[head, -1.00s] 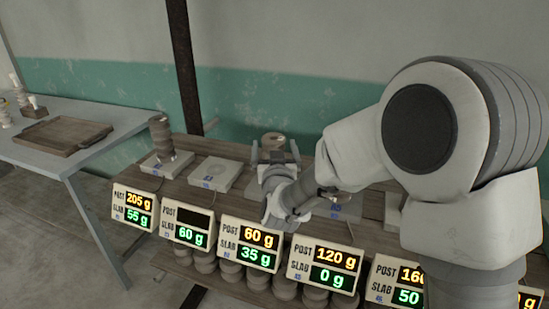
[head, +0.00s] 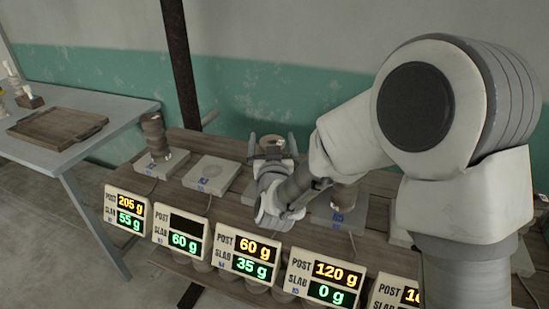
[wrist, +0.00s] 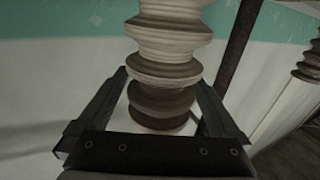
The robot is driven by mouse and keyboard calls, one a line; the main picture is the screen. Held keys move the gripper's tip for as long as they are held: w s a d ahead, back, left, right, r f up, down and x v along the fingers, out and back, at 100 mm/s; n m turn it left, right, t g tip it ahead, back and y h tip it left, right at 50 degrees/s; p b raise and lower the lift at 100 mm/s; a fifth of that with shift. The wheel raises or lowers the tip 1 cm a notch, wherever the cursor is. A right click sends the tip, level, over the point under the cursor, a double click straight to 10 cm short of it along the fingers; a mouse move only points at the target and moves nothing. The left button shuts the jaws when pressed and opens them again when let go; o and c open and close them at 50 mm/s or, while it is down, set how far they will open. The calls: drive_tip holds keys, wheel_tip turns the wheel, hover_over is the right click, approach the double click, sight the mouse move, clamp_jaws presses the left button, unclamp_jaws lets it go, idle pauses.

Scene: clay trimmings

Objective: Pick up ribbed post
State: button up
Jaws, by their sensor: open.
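A pale and brown ribbed post (wrist: 165,45) stands upright between my gripper's fingers in the wrist view, its darker lower ribs nearest the palm. My gripper (wrist: 163,82) is open, one finger on each side of the post; I cannot tell whether either touches it. In the head view my gripper (head: 272,144) reaches over the bench, with the post's top (head: 274,141) showing between the fingertips. Its lower part is hidden by my gripper. Another ribbed post (head: 154,133) stands on the left scale. A third post (head: 345,193) is partly hidden by my arm.
Scales with slabs line the wooden bench (head: 190,138). A slab (head: 209,175) without a post lies left of my gripper. Displays such as the 60 g and 35 g one (head: 247,254) stand along the front. A grey table (head: 110,105) with a wooden tray (head: 60,142) stands at left.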

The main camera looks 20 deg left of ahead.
drive_tip(key=shift+w, duration=0.2)
clamp_jaws()
drive_tip(key=shift+r, duration=0.15)
idle(0.4)
